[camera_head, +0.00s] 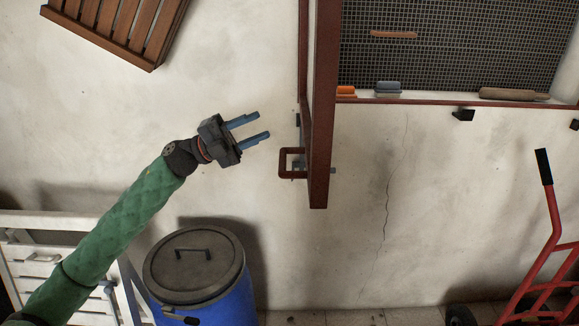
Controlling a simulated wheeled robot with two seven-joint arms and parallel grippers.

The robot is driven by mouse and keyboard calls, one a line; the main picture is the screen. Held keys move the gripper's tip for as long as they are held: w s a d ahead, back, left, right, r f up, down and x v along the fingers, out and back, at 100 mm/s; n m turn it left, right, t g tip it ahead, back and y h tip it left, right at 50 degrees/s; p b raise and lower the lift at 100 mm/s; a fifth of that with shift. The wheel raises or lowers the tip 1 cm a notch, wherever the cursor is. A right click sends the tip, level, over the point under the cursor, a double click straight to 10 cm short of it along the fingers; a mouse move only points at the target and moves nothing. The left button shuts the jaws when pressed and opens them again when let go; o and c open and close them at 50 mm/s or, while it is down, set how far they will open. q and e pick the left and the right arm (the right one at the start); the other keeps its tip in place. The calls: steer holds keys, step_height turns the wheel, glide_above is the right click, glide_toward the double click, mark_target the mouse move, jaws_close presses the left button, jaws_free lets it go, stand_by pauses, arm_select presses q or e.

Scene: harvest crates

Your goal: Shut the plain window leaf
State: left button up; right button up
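The window leaf (322,120) stands open, seen nearly edge-on, jutting out from the left side of the window opening. It has a reddish-brown frame and a bracket-shaped handle (283,163) low on its left face. The opening shows a dark mesh (450,50) behind it. My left gripper (262,126) is open and empty, its two blue fingers pointing right toward the leaf. It is left of the leaf and a little above the handle, with a gap in the picture. My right gripper is not in view.
A blue barrel with a dark lid (190,265) stands below my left arm. A slatted wooden crate (120,25) is at upper left. The sill (435,96) holds several small items. A red hand truck (548,250) stands at right. The wall below the window is mostly clear.

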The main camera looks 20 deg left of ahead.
mark_target(283, 159)
arm_select(q)
steer(key=s+d+f+m+g+y, duration=0.2)
steer(key=s+f+m+g, duration=0.2)
steer(key=s+g, duration=0.35)
steer(key=p+x, duration=0.1)
steer(key=x, duration=0.1)
steer(key=p+x, duration=0.1)
steer(key=x, duration=0.1)
steer(key=p+x, duration=0.1)
steer(key=x, duration=0.2)
steer(key=shift+w+d+f, duration=0.1)
steer(key=shift+w+d, duration=0.1)
steer(key=shift+w, duration=0.2)
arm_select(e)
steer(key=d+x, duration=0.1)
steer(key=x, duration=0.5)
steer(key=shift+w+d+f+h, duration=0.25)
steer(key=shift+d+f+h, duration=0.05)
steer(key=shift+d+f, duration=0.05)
arm_select(q)
steer(key=shift+c, duration=0.4)
jaws_close()
